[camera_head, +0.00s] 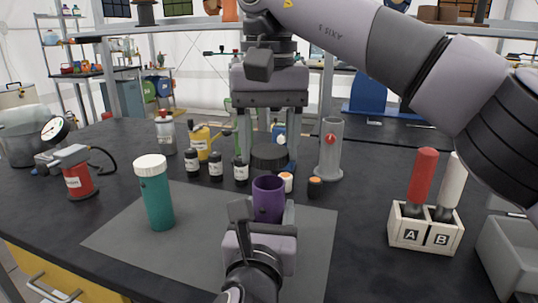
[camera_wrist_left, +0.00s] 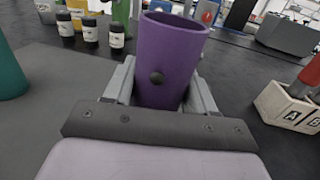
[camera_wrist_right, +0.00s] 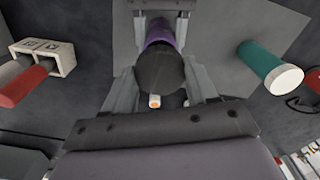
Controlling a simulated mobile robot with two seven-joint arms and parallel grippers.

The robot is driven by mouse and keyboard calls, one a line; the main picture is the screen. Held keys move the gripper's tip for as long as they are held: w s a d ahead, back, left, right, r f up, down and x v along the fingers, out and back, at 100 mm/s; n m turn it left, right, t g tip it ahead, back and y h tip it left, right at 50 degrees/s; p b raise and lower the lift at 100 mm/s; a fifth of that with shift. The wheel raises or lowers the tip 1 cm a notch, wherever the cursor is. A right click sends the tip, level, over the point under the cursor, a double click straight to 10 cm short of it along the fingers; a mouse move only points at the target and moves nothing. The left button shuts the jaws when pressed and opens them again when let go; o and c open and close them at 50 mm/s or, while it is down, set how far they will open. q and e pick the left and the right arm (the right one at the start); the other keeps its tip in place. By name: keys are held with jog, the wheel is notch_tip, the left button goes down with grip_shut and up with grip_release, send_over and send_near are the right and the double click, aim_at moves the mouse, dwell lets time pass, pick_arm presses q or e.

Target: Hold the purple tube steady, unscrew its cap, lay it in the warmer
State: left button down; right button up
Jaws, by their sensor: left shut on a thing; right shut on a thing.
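The purple tube (camera_head: 268,200) stands upright on the grey mat, its top open and uncapped. My left gripper (camera_head: 262,222) is shut around its sides; the left wrist view shows the tube (camera_wrist_left: 170,60) between both fingers. My right gripper (camera_head: 270,150) points down above the tube, shut on the dark round cap (camera_head: 270,157). The cap (camera_wrist_right: 160,72) is clear of the tube, with the purple tube (camera_wrist_right: 159,35) showing beyond it in the right wrist view. I cannot tell for certain which thing is the warmer.
A teal tube with a white lid (camera_head: 154,192) stands left on the mat (camera_head: 120,235). Small bottles (camera_head: 215,167) and a grey cylinder with a red knob (camera_head: 329,150) stand behind. A block marked A and B (camera_head: 425,230) and a grey bin (camera_head: 508,258) are at right.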

pick_arm(q)
jog(key=shift+c, duration=1.4)
grip_release()
